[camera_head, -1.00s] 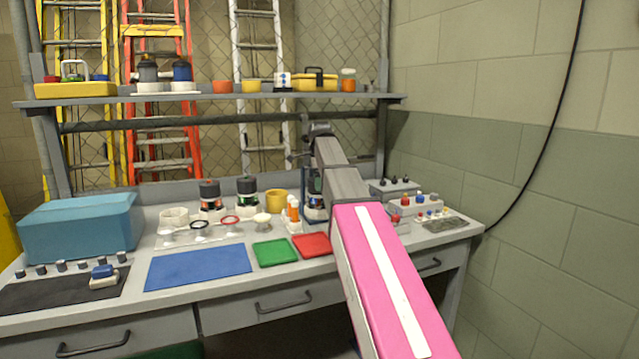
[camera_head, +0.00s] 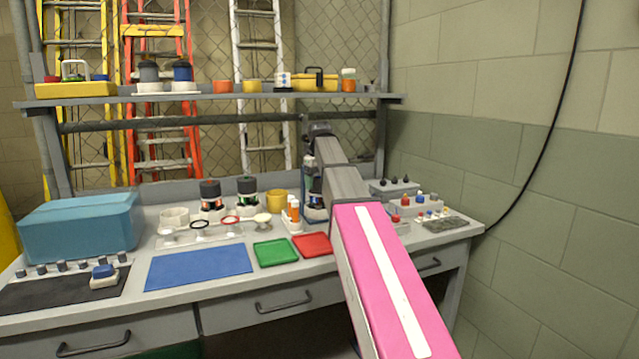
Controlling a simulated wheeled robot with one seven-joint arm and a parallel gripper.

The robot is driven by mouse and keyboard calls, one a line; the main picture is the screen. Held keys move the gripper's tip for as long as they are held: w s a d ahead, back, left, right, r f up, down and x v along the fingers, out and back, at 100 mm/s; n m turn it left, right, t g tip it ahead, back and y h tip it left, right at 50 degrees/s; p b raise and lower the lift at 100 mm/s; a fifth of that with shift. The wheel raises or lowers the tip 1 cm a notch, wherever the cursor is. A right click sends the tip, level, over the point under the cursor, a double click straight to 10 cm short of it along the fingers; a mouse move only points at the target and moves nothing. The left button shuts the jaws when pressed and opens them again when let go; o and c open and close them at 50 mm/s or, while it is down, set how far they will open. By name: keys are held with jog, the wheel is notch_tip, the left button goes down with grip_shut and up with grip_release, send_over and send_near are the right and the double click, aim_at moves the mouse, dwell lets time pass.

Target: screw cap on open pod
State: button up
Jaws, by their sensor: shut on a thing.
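An open pod (camera_head: 314,213), dark with a pale base, stands at the back of the bench, partly hidden behind my arm. My gripper (camera_head: 309,165) is above this pod, at the far end of my arm. It is shut on a small dark thing that looks like the cap, mostly hidden by the gripper and arm. I cannot tell whether the cap's threads are engaged.
A clear tray with rings (camera_head: 200,238), a blue mat (camera_head: 198,267), a green tray (camera_head: 275,252) and a red tray (camera_head: 312,245) lie in front. An orange-and-white bottle holder (camera_head: 293,216) stands close left of the open pod. Control boxes (camera_head: 415,205) are at the right.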

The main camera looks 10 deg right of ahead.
jog(key=shift+w+m, duration=0.15)
jog(key=shift+m, duration=0.35)
jog(key=o, duration=0.8)
jog(key=shift+d, duration=0.1)
jog(key=shift+o, duration=0.2)
